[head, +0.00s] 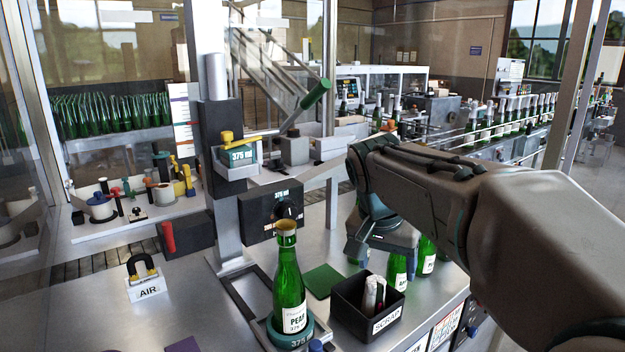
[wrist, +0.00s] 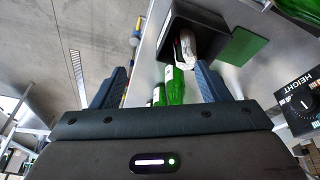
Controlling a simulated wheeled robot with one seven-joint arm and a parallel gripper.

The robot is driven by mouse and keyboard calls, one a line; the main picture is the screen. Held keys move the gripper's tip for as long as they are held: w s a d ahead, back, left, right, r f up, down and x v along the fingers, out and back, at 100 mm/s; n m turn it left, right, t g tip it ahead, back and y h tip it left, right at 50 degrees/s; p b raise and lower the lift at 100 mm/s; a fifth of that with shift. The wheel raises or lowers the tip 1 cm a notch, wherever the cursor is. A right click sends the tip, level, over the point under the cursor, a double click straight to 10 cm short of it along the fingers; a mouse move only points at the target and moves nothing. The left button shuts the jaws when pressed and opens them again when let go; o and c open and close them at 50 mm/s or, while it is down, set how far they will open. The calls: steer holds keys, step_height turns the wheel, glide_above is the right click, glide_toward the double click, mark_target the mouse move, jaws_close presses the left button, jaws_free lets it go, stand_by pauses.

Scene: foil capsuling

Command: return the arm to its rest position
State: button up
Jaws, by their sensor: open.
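My gripper (head: 383,256) hangs at the end of my arm, to the right of the capsuling stand, over the right side of the bench. In the wrist view its two fingers (wrist: 163,82) are spread wide with nothing gripped between them. Green bottles (head: 427,257) stand beyond and under the gripper, partly hidden by it; green bottles (wrist: 174,86) also show between the fingers in the wrist view. My arm reaches in from the right edge of the head view.
A labelled green bottle (head: 290,283) stands upright in the stand's round base. A black SCRAP bin (head: 347,318) holding capsule-like pieces and a green mat (head: 323,281) lie nearby. The height-dial box (head: 259,217), clamp head (head: 236,160) and green-handled lever (head: 315,94) rise behind.

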steer(key=s+d+f+n+y, duration=0.1)
steer(key=s+f+n, duration=0.5)
steer(key=s+f, duration=0.7)
steer(key=s+y, duration=0.1)
steer(key=s, duration=0.2)
steer(key=shift+s+d, duration=0.2)
steer(key=shift+d, duration=0.1)
